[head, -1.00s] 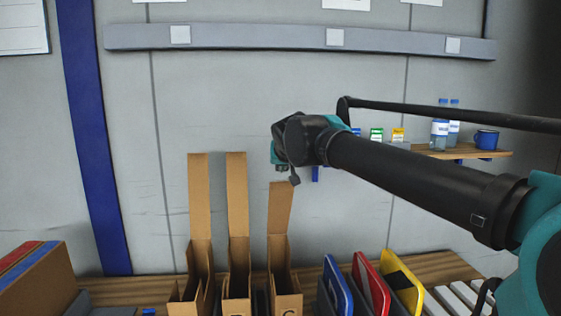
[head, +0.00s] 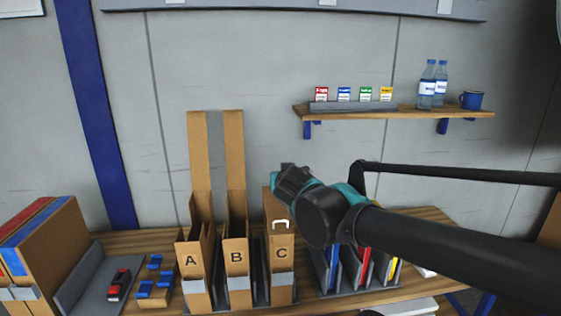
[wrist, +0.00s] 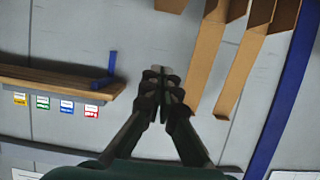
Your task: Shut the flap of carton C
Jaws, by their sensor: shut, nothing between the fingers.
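Carton C (head: 281,253) is a tall narrow brown carton on the bench, rightmost of three lettered cartons. No flap stands up above it. A brown panel (head: 274,210), seemingly its flap, lies down over its sloping top with a white bracket-shaped mark at its lower end. My gripper partly hides this panel, so I cannot tell whether it is fully seated. My gripper (head: 286,176) is above and just right of the carton's top, shut and empty. In the wrist view its fingertips (wrist: 158,74) are together, with nothing between them.
Carton A (head: 190,261) and carton B (head: 237,257) stand at the left, their flaps upright. Coloured folders (head: 365,268) stand right of carton C. A wall shelf (head: 400,113) holds small boxes, bottles and a blue mug. Blue parts and a red item lie at the bench's left.

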